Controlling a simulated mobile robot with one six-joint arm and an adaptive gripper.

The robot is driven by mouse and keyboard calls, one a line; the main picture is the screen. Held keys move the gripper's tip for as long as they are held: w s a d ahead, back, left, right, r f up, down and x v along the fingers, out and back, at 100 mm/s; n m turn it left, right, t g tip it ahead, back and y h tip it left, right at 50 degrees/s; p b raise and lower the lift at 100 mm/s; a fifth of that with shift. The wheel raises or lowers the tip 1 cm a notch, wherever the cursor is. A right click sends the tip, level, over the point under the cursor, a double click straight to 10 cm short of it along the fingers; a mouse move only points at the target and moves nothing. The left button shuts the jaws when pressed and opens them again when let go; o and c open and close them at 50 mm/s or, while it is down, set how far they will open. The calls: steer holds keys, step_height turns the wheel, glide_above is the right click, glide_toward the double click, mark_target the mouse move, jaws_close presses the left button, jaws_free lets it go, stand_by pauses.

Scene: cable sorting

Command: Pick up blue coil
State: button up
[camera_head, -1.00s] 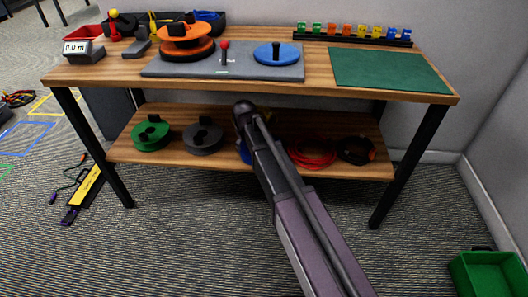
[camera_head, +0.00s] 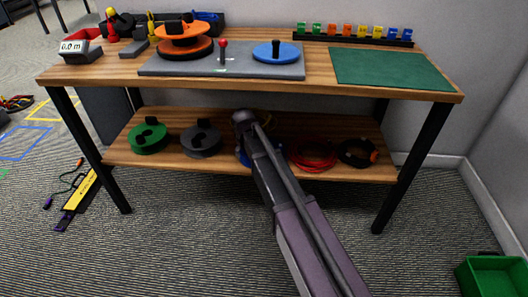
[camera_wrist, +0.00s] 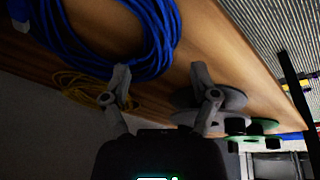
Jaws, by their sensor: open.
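The blue coil (camera_wrist: 166,35) is a ring of cable lying on the lower shelf. It fills the upper left of the wrist view, cut off by the top edge. In the head view only a small blue part (camera_head: 243,157) shows beside my arm. My gripper (camera_wrist: 160,76) is open, its two fingers spread and nothing between them. The left finger's tip is close to the coil's edge and the right finger is over bare shelf. I cannot tell whether the left finger touches the coil. My arm hides the gripper in the head view.
A yellow coil (camera_wrist: 84,87) lies beside the blue one. Green (camera_head: 149,138) and grey (camera_head: 201,139) reels stand left on the lower shelf (camera_head: 340,176); red (camera_head: 313,156) and black (camera_head: 357,153) coils lie right. The tabletop (camera_head: 110,72) overhangs the shelf.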

mark_target(245, 156)
steer(key=shift+f, duration=0.15)
steer(key=shift+b+x, duration=2.45)
jaws_close()
